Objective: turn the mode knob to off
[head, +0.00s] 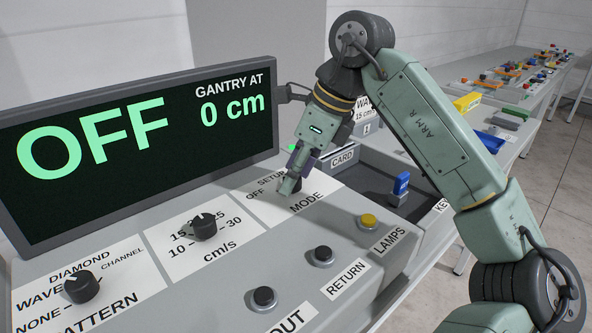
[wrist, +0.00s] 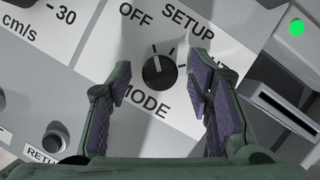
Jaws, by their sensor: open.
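The mode knob (wrist: 158,71) is a round black knob on a white label plate, in the middle of the wrist view. Its white pointer line points up, towards the OFF word (wrist: 136,15) and left of SETUP. The display (head: 140,145) reads OFF in big green letters in the head view. My gripper (wrist: 160,69) is open, its two purple-padded fingers apart on either side of the knob. No finger visibly touches the knob. In the head view my gripper (head: 291,180) is over the MODE plate and mostly hides the knob.
The pattern knob (head: 81,287) and the speed knob (head: 204,226) stand to the left. Black buttons (head: 321,256) and a yellow lamp button (head: 368,221) are in front. A card slot (wrist: 283,108) and a blue key (head: 401,184) lie to the right.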

